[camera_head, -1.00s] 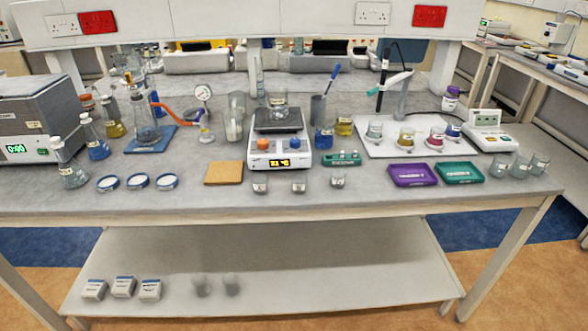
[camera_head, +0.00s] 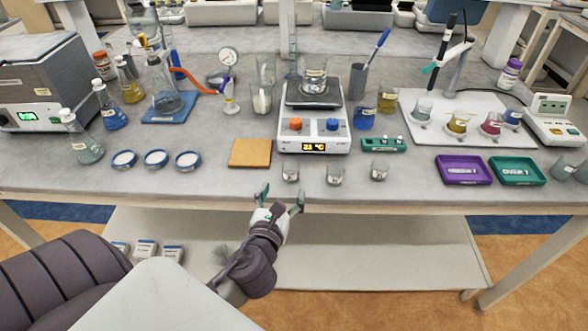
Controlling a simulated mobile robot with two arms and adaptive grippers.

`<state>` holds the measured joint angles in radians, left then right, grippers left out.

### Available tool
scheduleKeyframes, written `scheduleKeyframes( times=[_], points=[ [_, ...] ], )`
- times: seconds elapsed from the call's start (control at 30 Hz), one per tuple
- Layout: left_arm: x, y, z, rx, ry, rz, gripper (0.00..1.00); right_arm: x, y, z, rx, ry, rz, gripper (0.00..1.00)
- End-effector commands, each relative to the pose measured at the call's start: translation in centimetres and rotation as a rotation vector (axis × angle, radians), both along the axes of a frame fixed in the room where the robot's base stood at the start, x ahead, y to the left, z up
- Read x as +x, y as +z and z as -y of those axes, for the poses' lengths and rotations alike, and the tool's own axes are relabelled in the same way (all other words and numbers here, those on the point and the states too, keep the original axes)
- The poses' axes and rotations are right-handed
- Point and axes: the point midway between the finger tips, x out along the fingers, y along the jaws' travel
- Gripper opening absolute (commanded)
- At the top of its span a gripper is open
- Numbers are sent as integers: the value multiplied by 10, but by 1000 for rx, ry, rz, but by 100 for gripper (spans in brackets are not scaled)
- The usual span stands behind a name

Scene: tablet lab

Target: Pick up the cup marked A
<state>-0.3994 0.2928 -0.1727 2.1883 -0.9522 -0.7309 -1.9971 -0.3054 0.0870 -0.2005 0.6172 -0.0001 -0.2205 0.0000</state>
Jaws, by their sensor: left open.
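Three small clear cups with pale labels stand in a row near the table's front edge: a left cup (camera_head: 290,173), a middle cup (camera_head: 334,176) and a right cup (camera_head: 379,172). The letters on their labels are too small to read, so I cannot tell which is A. My left gripper (camera_head: 281,194) is open and empty, with its fingers spread, at the front edge just below the left cup in the picture. It appears apart from the cups. My right gripper is not in view.
A hot plate (camera_head: 315,136) holding a beaker (camera_head: 312,72) stands behind the cups. A cork mat (camera_head: 250,153) lies left of them, and a green block (camera_head: 378,144) stands behind the right cup. Purple (camera_head: 464,170) and green (camera_head: 517,170) trays lie farther right.

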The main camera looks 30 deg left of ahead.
Motion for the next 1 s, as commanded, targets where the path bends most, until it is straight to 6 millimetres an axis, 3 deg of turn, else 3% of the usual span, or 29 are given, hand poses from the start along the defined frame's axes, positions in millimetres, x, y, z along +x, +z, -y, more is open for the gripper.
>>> scheduleKeyframes(
  times=[0.1,0.37,0.6,0.93,1.0],
  points=[
    [19,-2,-7,0,1,1,75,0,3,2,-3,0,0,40],
    [37,-6,-13,-2,1,1,75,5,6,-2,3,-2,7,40],
    [70,-13,-25,-1,0,0,75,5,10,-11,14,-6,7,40],
    [77,-15,-27,-3,-1,-1,75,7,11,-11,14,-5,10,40],
    [77,-15,-27,-3,-1,-1,64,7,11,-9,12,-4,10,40]
  ],
)
